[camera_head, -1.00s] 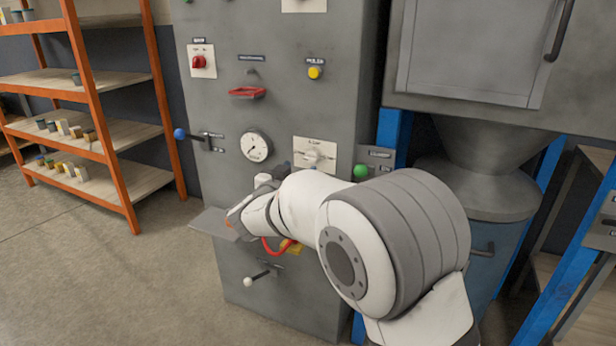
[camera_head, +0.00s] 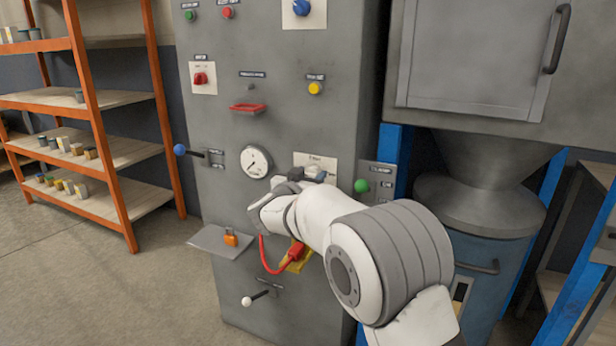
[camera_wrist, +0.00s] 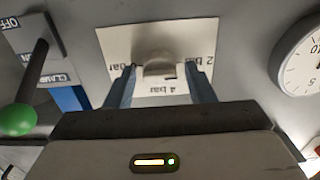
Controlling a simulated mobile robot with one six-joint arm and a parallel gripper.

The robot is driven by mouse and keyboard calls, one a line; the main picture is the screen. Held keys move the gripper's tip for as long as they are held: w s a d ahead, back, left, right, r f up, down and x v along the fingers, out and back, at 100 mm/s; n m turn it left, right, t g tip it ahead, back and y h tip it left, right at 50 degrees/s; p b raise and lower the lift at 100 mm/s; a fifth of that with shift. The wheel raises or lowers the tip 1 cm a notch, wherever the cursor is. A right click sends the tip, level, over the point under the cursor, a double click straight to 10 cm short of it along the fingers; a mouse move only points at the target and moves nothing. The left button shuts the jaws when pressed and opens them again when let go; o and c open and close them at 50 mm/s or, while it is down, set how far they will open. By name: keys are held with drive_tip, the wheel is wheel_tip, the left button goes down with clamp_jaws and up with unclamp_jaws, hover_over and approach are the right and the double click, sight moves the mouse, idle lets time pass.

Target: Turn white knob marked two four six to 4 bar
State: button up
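The pale knob (camera_wrist: 157,69) sits on a white plate (camera_wrist: 115,42) with bar labels, upside down in the wrist view. "4 bar" reads below the knob and "2 bar" to its right; the label on the left is partly hidden by a finger. My gripper (camera_wrist: 161,86) is open, with one blue-grey finger on each side of the knob and gaps between. I cannot tell how deep the fingertips reach.
A pressure gauge (camera_head: 255,162) is left of the plate. A green-ball clamp lever (camera_head: 361,186) sticks out close on the right. A small shelf (camera_head: 213,241) with an orange padlock (camera_head: 231,238) and a red cable (camera_head: 275,268) lie below.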

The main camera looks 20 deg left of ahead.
drive_tip(key=c, duration=0.7)
drive_tip(key=shift+a, duration=0.15)
drive_tip(key=shift+c, duration=0.7)
